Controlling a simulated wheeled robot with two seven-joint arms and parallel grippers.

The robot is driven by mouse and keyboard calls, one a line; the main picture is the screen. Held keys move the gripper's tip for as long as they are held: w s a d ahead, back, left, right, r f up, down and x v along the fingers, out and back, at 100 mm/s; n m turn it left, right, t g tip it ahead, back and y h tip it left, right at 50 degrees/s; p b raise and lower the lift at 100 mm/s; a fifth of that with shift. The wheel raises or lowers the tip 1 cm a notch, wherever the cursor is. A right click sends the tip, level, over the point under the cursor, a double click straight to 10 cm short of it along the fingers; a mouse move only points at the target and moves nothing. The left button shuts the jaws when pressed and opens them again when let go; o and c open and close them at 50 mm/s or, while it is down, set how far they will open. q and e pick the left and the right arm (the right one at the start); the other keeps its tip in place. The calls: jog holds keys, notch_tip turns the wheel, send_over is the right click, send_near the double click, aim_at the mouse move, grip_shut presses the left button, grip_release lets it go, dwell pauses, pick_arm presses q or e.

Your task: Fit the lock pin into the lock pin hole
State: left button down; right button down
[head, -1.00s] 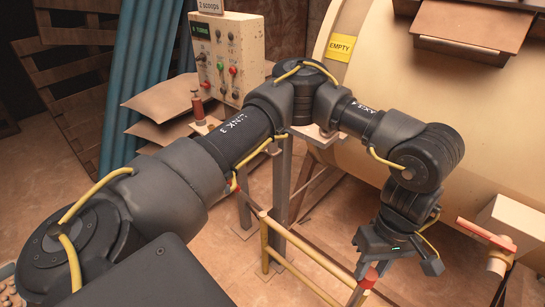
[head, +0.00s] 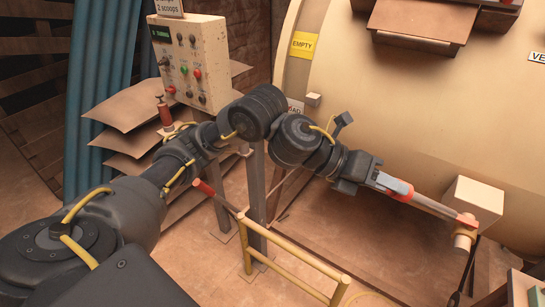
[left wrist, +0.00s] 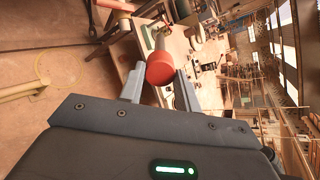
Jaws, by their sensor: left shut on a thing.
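My left gripper (head: 384,182) is shut on the red end of the lock pin (head: 402,190). A pale shaft runs on from the red end, down and to the right, towards a tan fitting (head: 464,239) with a red part on top. I cannot tell whether the tip touches or has entered anything. In the left wrist view the red end of the lock pin (left wrist: 160,68) sits between the tips of my left gripper (left wrist: 158,92). The lock pin hole cannot be made out. My right gripper is not in view.
A cream box (head: 475,205) stands close behind the fitting, by the large cream drum (head: 400,110). A yellow rail (head: 290,252) stands below my left arm. A control box (head: 188,62) and stacked brown sacks (head: 118,112) are at the back left.

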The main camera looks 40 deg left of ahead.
pick_arm(q)
jog(key=s+a+f+n+t+y, duration=0.1)
jog(key=a+f+n+t+y, duration=0.3)
jog(key=a, duration=0.7)
jog(key=s+a+f+n+t+y, duration=0.1)
jog(key=a+f+n+t+y, duration=0.2)
jog(key=a, duration=0.7)
jog(key=s+a+f+n+t+y, duration=0.1)
jog(key=a+f+n+t+y, duration=0.3)
jog(key=a, duration=0.7)
jog(key=shift+a+f+n+t+y, duration=0.35)
jog(key=shift+f+n+y, duration=0.15)
jog(key=shift+f+n, duration=0.2)
jog(key=shift+w+b, duration=0.4)
jog(key=shift+w, duration=2.3)
jog(key=shift+r, duration=0.1)
jog(key=shift+b, duration=0.35)
